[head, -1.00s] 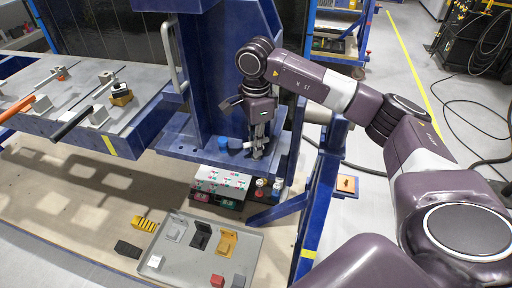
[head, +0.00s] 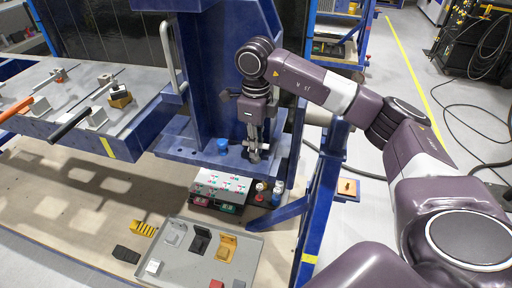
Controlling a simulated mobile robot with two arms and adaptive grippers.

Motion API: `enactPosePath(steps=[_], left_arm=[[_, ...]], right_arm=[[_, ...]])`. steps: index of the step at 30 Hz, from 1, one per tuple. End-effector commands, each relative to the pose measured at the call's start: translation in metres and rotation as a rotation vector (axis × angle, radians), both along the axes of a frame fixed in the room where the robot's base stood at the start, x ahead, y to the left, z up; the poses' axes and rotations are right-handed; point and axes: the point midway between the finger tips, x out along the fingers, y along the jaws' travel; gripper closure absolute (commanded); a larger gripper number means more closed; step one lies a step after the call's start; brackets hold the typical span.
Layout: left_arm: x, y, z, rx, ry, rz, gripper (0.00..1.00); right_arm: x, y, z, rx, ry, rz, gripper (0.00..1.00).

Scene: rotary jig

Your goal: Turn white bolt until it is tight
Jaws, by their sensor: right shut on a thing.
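My right gripper (head: 256,148) points down at the blue jig's lower plate (head: 185,147), right of the upright blue column. Its fingers are closed on a small pale piece at the plate, which looks like the white bolt (head: 255,158). The fingers hide most of the bolt, so I cannot tell how deep it sits. My left gripper is not in view.
A grey tray (head: 190,268) with angled brackets lies lower down. A table with clamps (head: 60,90) is at the left. A blue frame leg (head: 318,195) stands right of the gripper.

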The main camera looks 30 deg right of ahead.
Motion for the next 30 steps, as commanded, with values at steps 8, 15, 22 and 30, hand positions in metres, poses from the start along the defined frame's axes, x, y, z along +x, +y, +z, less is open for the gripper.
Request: enactPosePath(steps=[8, 15, 22, 30], left_arm=[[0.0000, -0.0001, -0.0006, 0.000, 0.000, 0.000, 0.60], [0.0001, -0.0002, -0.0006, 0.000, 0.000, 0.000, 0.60], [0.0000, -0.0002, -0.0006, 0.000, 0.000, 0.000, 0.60], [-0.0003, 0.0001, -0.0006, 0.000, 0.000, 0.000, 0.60]], right_arm=[[-0.0004, -0.0001, -0.0010, 0.000, 0.002, -0.041, 1.00], [-0.0005, -0.0002, -0.0011, 0.000, 0.002, -0.042, 1.00], [-0.0004, -0.0003, -0.0010, 0.000, 0.002, -0.040, 0.73], [-0.0002, -0.0003, -0.0004, -0.001, 0.001, -0.039, 0.69]])
